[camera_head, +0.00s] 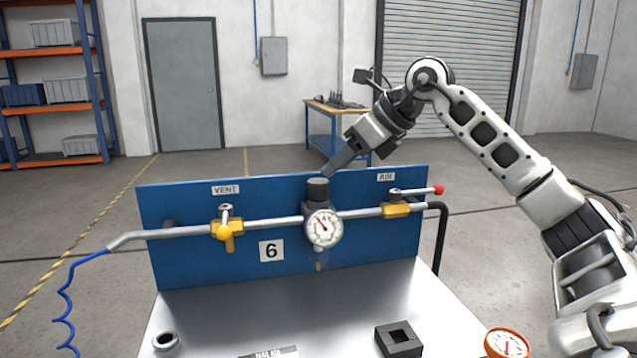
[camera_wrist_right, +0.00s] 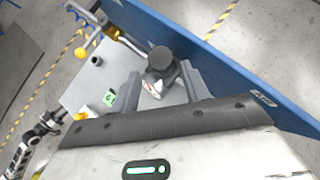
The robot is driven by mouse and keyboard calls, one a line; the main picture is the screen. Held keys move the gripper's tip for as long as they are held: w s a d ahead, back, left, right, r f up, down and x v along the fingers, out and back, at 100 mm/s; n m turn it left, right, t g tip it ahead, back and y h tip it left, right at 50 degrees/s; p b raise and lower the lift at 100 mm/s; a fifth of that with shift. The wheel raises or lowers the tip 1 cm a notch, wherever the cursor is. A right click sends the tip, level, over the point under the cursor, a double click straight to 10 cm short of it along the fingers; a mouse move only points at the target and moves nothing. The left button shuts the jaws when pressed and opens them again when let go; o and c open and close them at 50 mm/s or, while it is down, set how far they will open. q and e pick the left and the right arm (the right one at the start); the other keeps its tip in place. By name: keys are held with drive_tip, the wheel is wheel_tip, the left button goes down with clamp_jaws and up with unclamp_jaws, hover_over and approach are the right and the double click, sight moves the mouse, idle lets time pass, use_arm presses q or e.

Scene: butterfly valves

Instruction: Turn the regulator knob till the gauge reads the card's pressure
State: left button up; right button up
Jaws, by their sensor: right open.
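The regulator has a dark knob (camera_head: 318,189) on top and a round white gauge (camera_head: 323,228) in front. Its needle seems to point to the upper left; the figures are too small to read. My right gripper (camera_head: 329,171) is open just above and behind the knob in the head view. In the right wrist view the dark knob (camera_wrist_right: 160,59) is ahead of the two grey fingers (camera_wrist_right: 163,88), about between them; I cannot tell whether they touch it. Part of my left arm shows small at the wrist view's lower left.
A yellow vent valve (camera_head: 226,231) is left of the regulator and a yellow air valve (camera_head: 396,210) with a red-tipped lever is right. A dark square block (camera_head: 398,340), a grey ring (camera_head: 166,342) and a red-rimmed gauge (camera_head: 507,343) are at the front.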

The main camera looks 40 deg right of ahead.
sight(319, 181)
drive_tip(key=x, duration=0.7)
drive_tip(key=shift+s, duration=0.1)
drive_tip(key=c, duration=0.7)
